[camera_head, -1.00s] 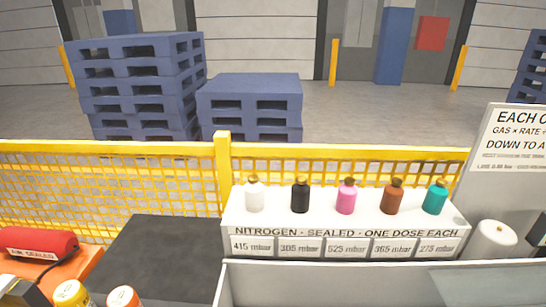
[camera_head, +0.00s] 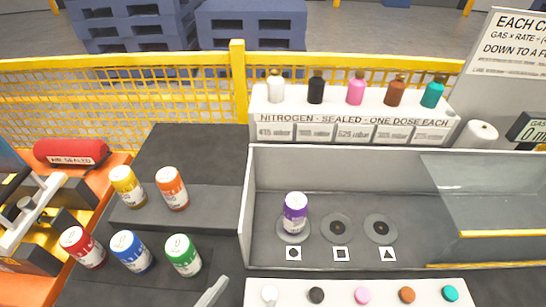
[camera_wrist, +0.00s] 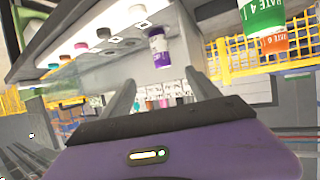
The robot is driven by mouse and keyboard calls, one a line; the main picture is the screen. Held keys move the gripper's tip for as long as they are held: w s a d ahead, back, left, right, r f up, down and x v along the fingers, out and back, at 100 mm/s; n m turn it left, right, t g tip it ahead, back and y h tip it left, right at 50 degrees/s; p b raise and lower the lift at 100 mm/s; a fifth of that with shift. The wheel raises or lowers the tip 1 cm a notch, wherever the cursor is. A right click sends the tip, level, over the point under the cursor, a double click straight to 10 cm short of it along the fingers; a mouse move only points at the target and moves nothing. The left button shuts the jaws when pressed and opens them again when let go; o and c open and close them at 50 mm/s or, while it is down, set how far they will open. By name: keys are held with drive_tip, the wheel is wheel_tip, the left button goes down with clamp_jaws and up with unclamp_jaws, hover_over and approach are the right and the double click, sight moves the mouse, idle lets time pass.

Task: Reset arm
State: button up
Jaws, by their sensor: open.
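My gripper (camera_wrist: 160,82) is open in the wrist view, its two grey fingers apart with nothing held between them. The purple canister (camera_head: 295,212) stands upright on the round pad above the circle mark in the grey tray (camera_head: 247,215). It also shows in the wrist view (camera_wrist: 158,46), beyond the fingers and apart from them. In the head view only a grey piece, perhaps part of my gripper, shows at the bottom edge; the rest is out of frame.
The square pad (camera_head: 336,227) and triangle pad (camera_head: 381,229) are empty. Yellow (camera_head: 126,186), orange (camera_head: 172,188), red (camera_head: 82,247), blue (camera_head: 130,251) and green (camera_head: 183,255) canisters stand left. Several bottles line the nitrogen shelf (camera_head: 350,121). A yellow fence (camera_head: 238,80) runs behind.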

drive_tip(key=w+a+f+n+t+y, duration=0.1)
drive_tip(key=w+a+n+y, duration=0.1)
drive_tip(key=a+n+y, duration=0.85)
drive_tip(key=s+d+m+h, duration=0.1)
drive_tip(key=s+d, duration=0.4)
drive_tip(key=d, duration=0.7)
drive_tip(key=s+d+f+m+t+h, duration=0.1)
drive_tip(key=s+d+m+h, duration=0.1)
drive_tip(key=s+d, duration=0.4)
drive_tip(key=s+d+m+h, duration=0.2)
drive_tip(key=s+d, duration=0.4)
drive_tip(key=d, duration=1.1)
drive_tip(key=shift+s+d+f+m+t, duration=0.15)
drive_tip(key=shift+d+f+m+t, duration=0.15)
drive_tip(key=shift+f+m, duration=0.05)
